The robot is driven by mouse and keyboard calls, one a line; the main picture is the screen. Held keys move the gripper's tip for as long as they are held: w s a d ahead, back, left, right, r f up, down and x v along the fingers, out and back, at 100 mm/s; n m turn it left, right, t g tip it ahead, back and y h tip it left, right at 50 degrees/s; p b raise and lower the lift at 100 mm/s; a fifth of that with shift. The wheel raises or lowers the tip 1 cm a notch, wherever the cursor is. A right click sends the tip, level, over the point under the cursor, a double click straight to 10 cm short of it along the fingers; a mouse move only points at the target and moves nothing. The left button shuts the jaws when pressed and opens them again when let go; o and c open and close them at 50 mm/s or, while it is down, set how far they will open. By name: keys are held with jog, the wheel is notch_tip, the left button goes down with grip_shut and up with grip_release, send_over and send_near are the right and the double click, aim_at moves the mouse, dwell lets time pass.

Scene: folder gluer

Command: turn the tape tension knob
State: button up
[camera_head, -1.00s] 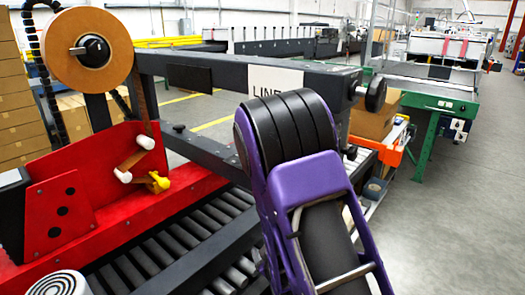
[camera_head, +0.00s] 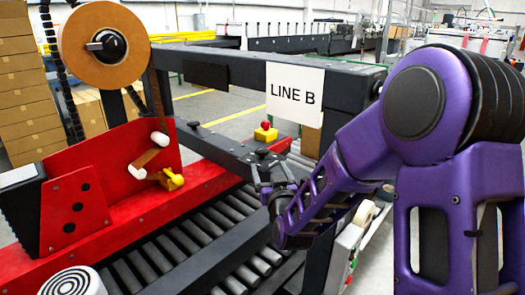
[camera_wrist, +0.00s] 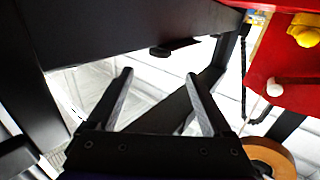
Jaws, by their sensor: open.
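On the red panel (camera_head: 100,190) at left sits a small yellow knob (camera_head: 172,179), below and right of a white roller (camera_head: 160,138) with brown tape. Above them is a big brown tape roll (camera_head: 71,38) with a black hub knob (camera_head: 106,46). The frames do not label which knob sets the tension. My gripper (camera_head: 269,177) is open and empty, right of the yellow knob and clear of it, near the dark frame bar. In the wrist view, my gripper (camera_wrist: 160,75) shows its fingers apart; the yellow knob (camera_wrist: 304,36) is at the top right corner.
A dark beam with a LINE B sign (camera_head: 295,94) spans behind my arm. A lower dark bar (camera_head: 225,152) lies between my gripper and the red panel. Dark rollers (camera_head: 180,235) run below. A striped round knob (camera_head: 75,282) is at front left.

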aim_at(263, 154)
jog(key=x, duration=1.1)
jog(key=shift+w, duration=0.25)
grip_shut()
jog(key=shift+a, duration=0.1)
